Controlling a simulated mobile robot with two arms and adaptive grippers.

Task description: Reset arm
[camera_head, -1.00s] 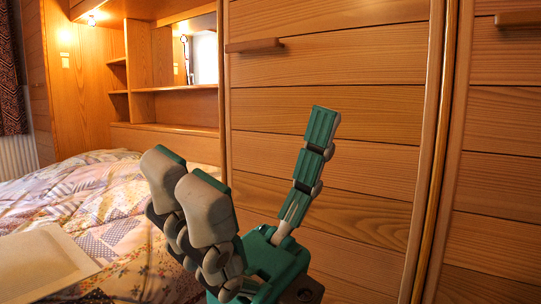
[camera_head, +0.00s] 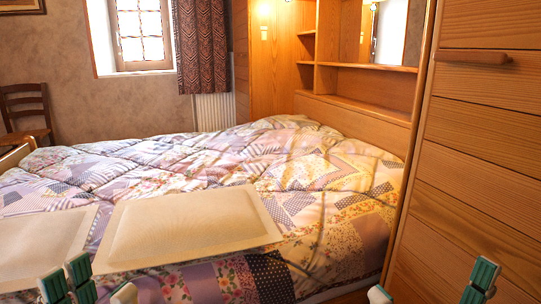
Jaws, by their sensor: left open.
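My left gripper (camera_head: 97,288) shows at the bottom left edge, with only the green and grey tips of its fingers in the picture. Its tips stand apart, and nothing shows between them. My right gripper (camera_head: 430,288) shows at the bottom right edge, also only by its fingertips. A grey tip and a green tip there stand well apart with nothing seen between them. The palms and arms of both are below the picture.
A bed with a patchwork quilt (camera_head: 330,180) fills the middle. A wooden cabinet (camera_head: 480,160) stands close on the right, shelves (camera_head: 365,95) behind the bed. A chair (camera_head: 28,105) stands far left.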

